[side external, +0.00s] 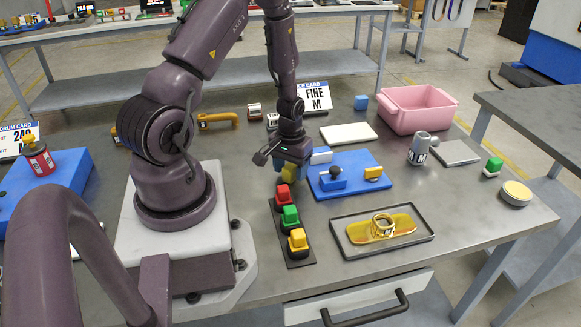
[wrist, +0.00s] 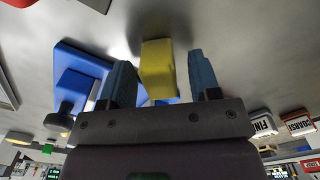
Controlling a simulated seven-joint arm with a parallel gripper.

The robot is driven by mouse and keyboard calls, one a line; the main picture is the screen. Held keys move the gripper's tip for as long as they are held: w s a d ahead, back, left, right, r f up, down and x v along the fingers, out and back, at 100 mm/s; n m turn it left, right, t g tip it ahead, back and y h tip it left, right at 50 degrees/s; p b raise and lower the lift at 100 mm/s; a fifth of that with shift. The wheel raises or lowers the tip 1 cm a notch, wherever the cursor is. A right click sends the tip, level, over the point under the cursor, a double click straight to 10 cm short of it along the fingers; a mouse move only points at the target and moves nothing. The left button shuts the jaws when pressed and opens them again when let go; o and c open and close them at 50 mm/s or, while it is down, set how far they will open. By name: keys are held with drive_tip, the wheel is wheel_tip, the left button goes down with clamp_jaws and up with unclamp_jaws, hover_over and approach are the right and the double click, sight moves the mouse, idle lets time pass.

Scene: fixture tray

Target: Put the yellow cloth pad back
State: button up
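A yellow block-shaped piece (wrist: 157,68), which looks like the yellow pad, is between the blue fingers of my gripper (wrist: 162,78) in the wrist view. A gap shows between it and the right finger; contact on the left is unclear. The fingers look open around it. In the side view my gripper (side external: 290,168) is low over the table, left of the blue fixture plate (side external: 345,188), with the yellow piece (side external: 288,174) below it. Another yellow block (side external: 373,173) lies on that plate, and a round yellow-topped pad (side external: 516,191) lies at the far right.
A row of red, green and yellow buttons (side external: 290,217) stands just in front of my gripper. A dark tray (side external: 346,248) holds a yellow patch and a ring.

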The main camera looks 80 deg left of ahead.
sight(291, 165)
drive_tip(key=shift+r, duration=0.1)
wheel_tip(291, 165, up, 12)
drive_tip(key=w+d+r+m+t, duration=0.2)
drive_tip(key=w+d+r+m, duration=0.15)
drive_tip(key=d+r, duration=0.7)
drive_tip(key=s+d+r+m+t, duration=0.3)
drive_tip(key=s+d+r+m, duration=0.2)
drive_tip(key=s+d+r, duration=0.3)
wheel_tip(291, 165, up, 3)
drive_tip(key=shift+d+r+t, duration=0.1)
drive_tip(key=shift+d+t, duration=0.2)
drive_tip(key=shift+d, duration=0.95)
